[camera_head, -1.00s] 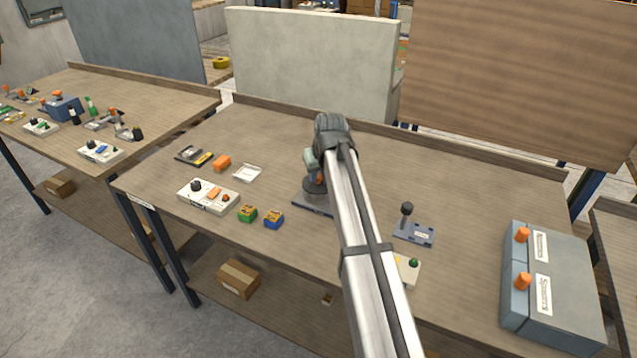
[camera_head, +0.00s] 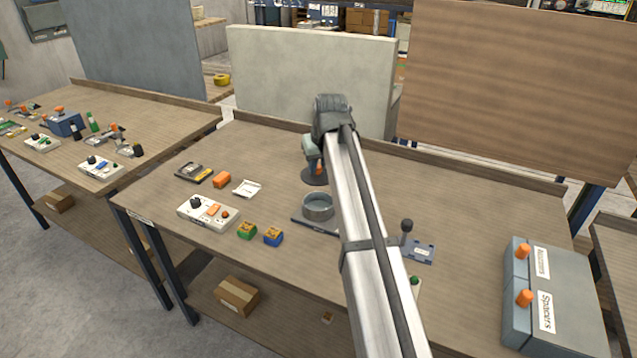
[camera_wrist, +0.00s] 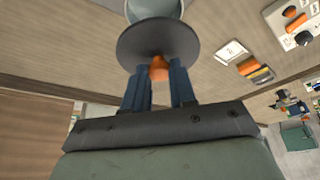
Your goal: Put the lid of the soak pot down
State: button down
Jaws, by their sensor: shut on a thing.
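The soak pot (camera_head: 318,207) is a round grey open vessel on a dark base on the middle table. Its lid (camera_head: 314,178) is a dark disc with an orange knob, behind the pot in the head view. My gripper (camera_head: 317,166) is shut on the knob. In the wrist view the lid (camera_wrist: 158,42) hangs off the blue fingers of my gripper (camera_wrist: 159,72), and part of the pot (camera_wrist: 155,9) shows past its edge. The lid is clear of the pot; I cannot tell whether it touches the table.
Green and blue blocks stand in front. The table behind the pot is bare.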

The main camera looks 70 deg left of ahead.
aim_at(309, 182)
jog(key=s+d, duration=0.3)
jog(key=shift+s+d+f, duration=0.2)
jog(key=shift+s+f, duration=0.05)
jog(key=shift+f, duration=0.1)
jog(key=s+d+f, duration=0.1)
jog(key=d+f, duration=0.1)
jog(key=d, duration=0.4)
jog(key=s+d+f, duration=0.2)
jog(key=d, duration=0.4)
jog(key=shift+w+a+f, duration=0.1)
jog(key=shift+a+f, duration=0.05)
jog(key=shift+f, duration=2.3)
jog(key=shift+a+f, duration=0.15)
jog(key=shift+f, duration=2.3)
jog(key=shift+f, duration=0.15)
jog(key=c, duration=0.9)
grip_release()
jog(key=v, duration=1.2)
jog(key=shift+d, duration=0.1)
